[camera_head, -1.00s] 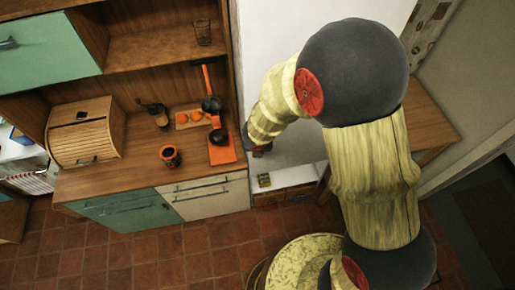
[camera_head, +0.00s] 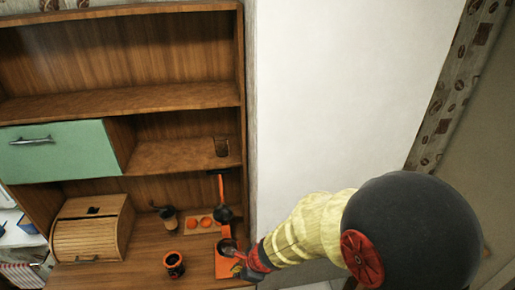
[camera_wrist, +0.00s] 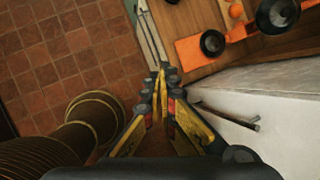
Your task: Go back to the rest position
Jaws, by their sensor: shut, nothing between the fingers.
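My gripper (camera_head: 243,264) is shut and empty. In the head view it appears over the right end of the wooden counter, in front of the orange board. In the wrist view its fingers (camera_wrist: 160,80) meet at the tips, with the floor and cabinet front behind them. A small dark pot (camera_wrist: 212,43) sits on the orange board (camera_wrist: 190,50), apart from the fingertips in that view. In the head view my gripper partly covers the orange board (camera_head: 224,268) and the pot.
A black pan with an orange handle (camera_head: 223,213), a board with orange items (camera_head: 205,222), a grinder (camera_head: 168,216), a black-and-orange pot (camera_head: 174,262) and a bread box (camera_head: 92,229) stand on the counter. A white wall (camera_head: 330,100) stands right.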

